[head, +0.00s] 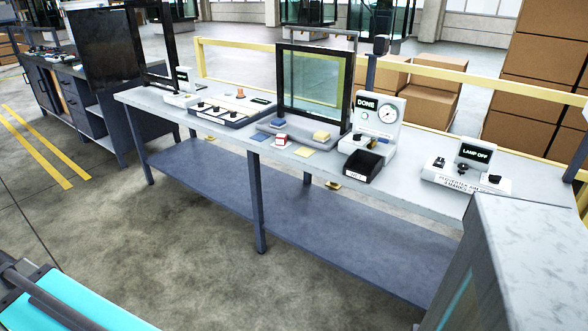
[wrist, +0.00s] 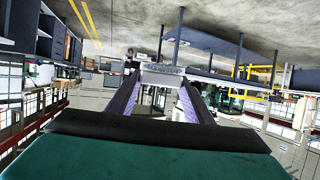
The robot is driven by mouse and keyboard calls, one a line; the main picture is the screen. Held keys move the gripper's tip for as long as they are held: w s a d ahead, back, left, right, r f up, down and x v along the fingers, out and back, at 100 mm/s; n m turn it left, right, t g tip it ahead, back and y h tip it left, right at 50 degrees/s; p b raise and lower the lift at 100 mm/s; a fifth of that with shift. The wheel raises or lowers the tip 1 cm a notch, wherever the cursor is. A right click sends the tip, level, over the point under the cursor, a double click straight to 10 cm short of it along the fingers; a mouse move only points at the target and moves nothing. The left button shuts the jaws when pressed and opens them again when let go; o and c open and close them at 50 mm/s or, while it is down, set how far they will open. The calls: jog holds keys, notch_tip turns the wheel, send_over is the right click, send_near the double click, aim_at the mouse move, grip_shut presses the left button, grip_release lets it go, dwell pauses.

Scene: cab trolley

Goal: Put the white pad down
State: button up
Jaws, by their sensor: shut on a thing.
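In the wrist view, which looks upside down, the two dark fingers of my gripper (wrist: 160,80) reach away from the camera. A small pale, flat thing, apparently the white pad (wrist: 162,69), is held between their tips. It is seen nearly edge-on, and its far side is hidden. The head view does not show my gripper. There, a blue pad (head: 258,136) and a yellow pad (head: 303,152) lie on the grey bench (head: 222,133) near its front edge.
A red-and-white block (head: 281,140) and a yellow block (head: 321,135) are by the framed glass panel (head: 312,85). A black bin (head: 362,166) stands to their right, before a gauge unit reading DONE (head: 381,115). A LAMP OFF unit (head: 468,170) is farther right.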

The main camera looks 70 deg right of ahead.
jog(key=shift+d, duration=0.3)
